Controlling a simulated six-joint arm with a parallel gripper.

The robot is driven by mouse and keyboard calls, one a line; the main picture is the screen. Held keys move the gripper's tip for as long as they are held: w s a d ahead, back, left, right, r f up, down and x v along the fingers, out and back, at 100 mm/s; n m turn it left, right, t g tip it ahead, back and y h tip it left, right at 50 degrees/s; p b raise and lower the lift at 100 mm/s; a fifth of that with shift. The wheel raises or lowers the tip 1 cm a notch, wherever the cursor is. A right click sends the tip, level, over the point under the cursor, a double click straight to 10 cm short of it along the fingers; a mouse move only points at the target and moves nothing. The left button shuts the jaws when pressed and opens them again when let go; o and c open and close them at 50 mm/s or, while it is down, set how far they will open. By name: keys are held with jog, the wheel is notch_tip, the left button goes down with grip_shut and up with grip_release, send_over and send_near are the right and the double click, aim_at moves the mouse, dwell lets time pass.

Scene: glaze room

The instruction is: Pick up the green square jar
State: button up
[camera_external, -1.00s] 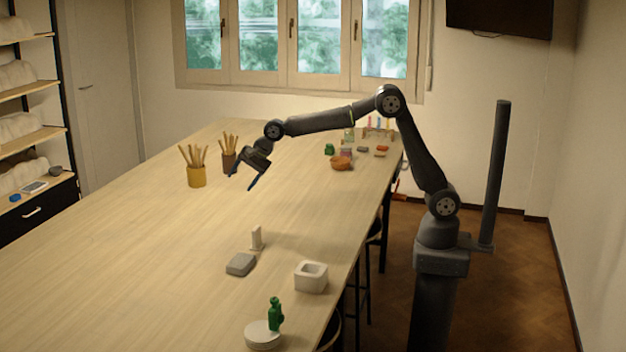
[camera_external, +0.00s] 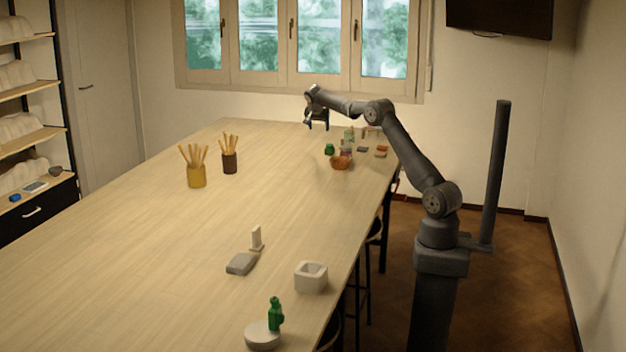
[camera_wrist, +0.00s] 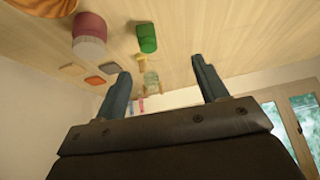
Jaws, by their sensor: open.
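A small green jar (camera_external: 329,149) stands toward the far right of the long table, and it also shows in the wrist view (camera_wrist: 147,38) at the top middle, with a darker green top face. I cannot tell for sure how square it is. My gripper (camera_external: 317,123) is at the far end of the table, above and a little left of the jar in the external view. In the wrist view my gripper (camera_wrist: 161,70) has its two fingers spread apart with nothing held between them. The jar is apart from the fingers.
An orange-brown bowl (camera_external: 341,163), a pale green bottle (camera_external: 349,135) and several small tiles stand near the jar. Brush pots (camera_external: 196,176) stand at the left. A green bottle (camera_external: 275,314), a white round dish (camera_external: 262,337) and a square white pot (camera_external: 311,277) are near the front.

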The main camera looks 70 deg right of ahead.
aim_at(330, 147)
jog(key=shift+g, duration=0.3)
jog(key=d+f, duration=0.3)
jog(key=s+d+f, duration=0.1)
jog(key=d+f, duration=0.2)
jog(key=s+d+f, duration=0.1)
jog(key=d+f, duration=0.2)
jog(key=shift+s+f, duration=0.2)
jog(key=shift+f, duration=0.05)
jog(key=shift+x, duration=3.1)
jog(key=shift+s+r, duration=0.1)
jog(key=c, duration=1.3)
